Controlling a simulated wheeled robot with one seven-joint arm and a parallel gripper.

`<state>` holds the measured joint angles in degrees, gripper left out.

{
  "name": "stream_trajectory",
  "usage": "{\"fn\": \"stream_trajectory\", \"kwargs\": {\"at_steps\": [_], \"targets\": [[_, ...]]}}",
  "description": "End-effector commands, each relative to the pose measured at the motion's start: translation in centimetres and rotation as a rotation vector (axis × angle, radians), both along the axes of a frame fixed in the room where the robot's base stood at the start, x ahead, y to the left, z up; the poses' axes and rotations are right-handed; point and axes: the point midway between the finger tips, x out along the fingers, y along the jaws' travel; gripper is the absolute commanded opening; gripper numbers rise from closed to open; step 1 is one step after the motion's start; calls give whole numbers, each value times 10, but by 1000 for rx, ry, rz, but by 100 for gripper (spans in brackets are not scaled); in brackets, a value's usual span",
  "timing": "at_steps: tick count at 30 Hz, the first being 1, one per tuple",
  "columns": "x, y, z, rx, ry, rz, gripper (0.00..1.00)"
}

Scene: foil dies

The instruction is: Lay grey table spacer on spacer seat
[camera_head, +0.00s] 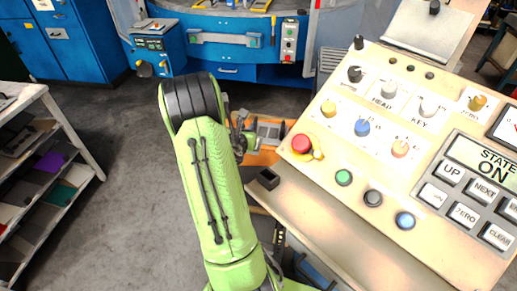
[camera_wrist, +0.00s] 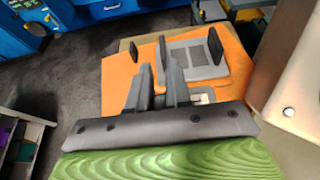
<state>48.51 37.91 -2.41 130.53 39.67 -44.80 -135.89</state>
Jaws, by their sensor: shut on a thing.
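My gripper (camera_wrist: 160,78) is low over an orange mat (camera_wrist: 117,82), its two dark grey fingers close together. It is shut on a grey piece, taken as the grey table spacer, mostly hidden by the fingers and wrist. A light grey part (camera_wrist: 206,96) shows just right of the fingers; I cannot tell whether it belongs to that piece. Beyond the fingers lies a flat grey plate (camera_wrist: 208,69) with a darker patch and black uprights around it, possibly the spacer seat. In the head view my gripper (camera_head: 240,128) is partly hidden behind my green arm.
A large control panel (camera_head: 330,190) with buttons and a red knob stands close on the right. A shelf rack (camera_head: 55,170) stands at left. A blue machine (camera_head: 230,52) is at the back. Open grey floor (camera_head: 120,130) lies between the rack and my arm.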

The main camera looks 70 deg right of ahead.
Motion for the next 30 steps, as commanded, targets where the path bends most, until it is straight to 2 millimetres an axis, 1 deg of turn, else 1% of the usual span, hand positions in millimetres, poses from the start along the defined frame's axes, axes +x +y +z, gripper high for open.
{"fn": "stream_trajectory", "kwargs": {"at_steps": [2, 4, 6, 9, 14, 18, 20, 25, 28, 29, 30], "targets": [[-5, -3, 0, 1, 0, -7, 0], [-7, -4, -12, 3, 4, -7, 0], [-7, -4, -33, 6, 6, -8, 0], [-7, -4, -55, 5, 4, -7, 0], [-7, -4, -74, 2, 4, -7, 0], [-7, -4, -100, 4, 4, -8, 0], [-6, -4, -102, 3, 3, -8, 0], [-6, -4, -98, 2, 2, -8, 0], [-6, -4, -101, 3, 3, -8, 0], [-6, -4, -101, 3, 2, -8, 22], [-6, -4, -101, 3, 2, -8, 28]]}}
